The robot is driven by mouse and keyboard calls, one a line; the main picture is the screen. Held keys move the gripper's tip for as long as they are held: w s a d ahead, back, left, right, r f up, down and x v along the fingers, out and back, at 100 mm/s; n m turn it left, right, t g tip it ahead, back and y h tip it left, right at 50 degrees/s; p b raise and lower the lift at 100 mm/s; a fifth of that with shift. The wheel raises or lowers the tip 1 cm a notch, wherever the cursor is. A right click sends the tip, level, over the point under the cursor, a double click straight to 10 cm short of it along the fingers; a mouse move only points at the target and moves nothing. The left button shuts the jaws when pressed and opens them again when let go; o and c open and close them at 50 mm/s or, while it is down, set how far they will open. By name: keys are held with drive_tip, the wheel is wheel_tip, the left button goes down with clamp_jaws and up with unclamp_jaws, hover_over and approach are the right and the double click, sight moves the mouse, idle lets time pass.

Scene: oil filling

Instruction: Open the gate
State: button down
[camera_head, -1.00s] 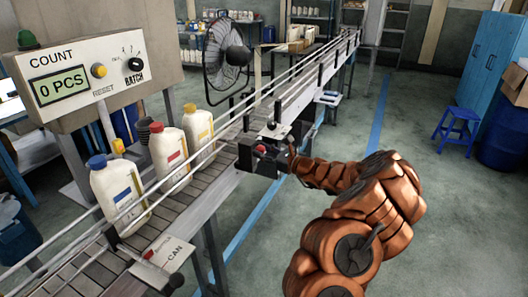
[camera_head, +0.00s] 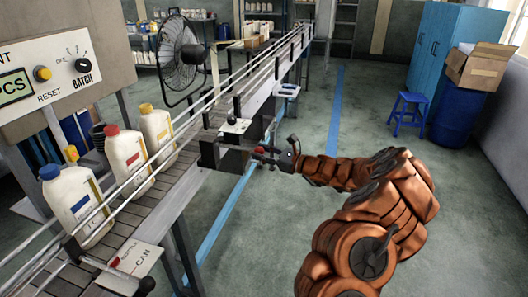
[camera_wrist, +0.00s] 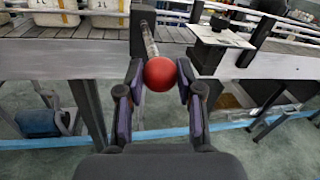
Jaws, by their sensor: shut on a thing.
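The gate's red ball knob (camera_wrist: 160,74) sits at the near end of a pale rod (camera_wrist: 151,42) that runs to the side of the conveyor in the wrist view. My gripper (camera_wrist: 160,85) is shut on the red knob, one finger on each side. In the head view my gripper (camera_head: 272,155) is beside the conveyor, a little out from the dark bracket (camera_head: 228,152) on its near side. The far end of the rod is hard to make out.
Bottles with blue (camera_head: 75,202), red (camera_head: 127,158) and yellow (camera_head: 157,130) caps stand in a row on the conveyor (camera_head: 150,203). A control box (camera_head: 55,62) is at the left. The floor right of the conveyor is clear around my arm, with a blue stool (camera_head: 408,110) farther back.

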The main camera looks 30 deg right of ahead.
drive_tip(key=c, duration=0.7)
unclamp_jaws()
drive_tip(key=shift+a, duration=0.1)
drive_tip(key=shift+c, duration=0.2)
drive_tip(key=v, duration=1.2)
drive_tip(key=shift+w, duration=0.1)
